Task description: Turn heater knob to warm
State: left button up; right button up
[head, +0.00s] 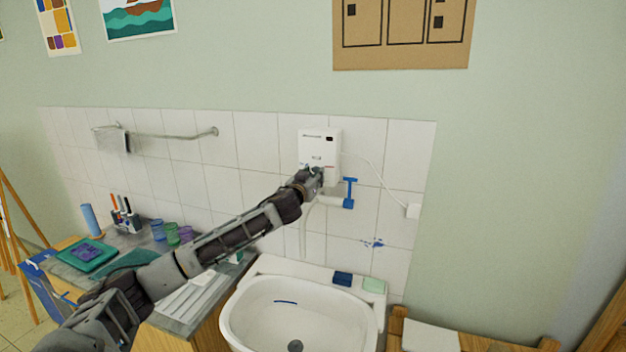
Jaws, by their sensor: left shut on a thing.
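The white water heater (312,148) hangs on the tiled wall above the sink, with small dark markings on its front. My left gripper (316,173) reaches in from the left and is at the lower front of the heater. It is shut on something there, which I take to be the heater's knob. The gripper covers the knob, so its setting cannot be read. My right gripper does not show.
A blue tap handle (350,188) and a white pipe stand just right of the gripper. The white sink (262,318) is below, with a dark blue sponge (342,279) and a green soap (374,285) on its back rim. Cups and brushes stand on the left counter.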

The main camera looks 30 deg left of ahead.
pick_arm(q)
jog(key=shift+m, duration=1.6)
jog(key=m+p, duration=0.1)
jog(key=m, duration=0.2)
jog(key=shift+m, duration=0.4)
jog(key=m+p, duration=0.1)
jog(key=m, duration=0.2)
jog(key=shift+a, duration=0.1)
jog(key=m, duration=1.1)
jog(key=o, duration=1)
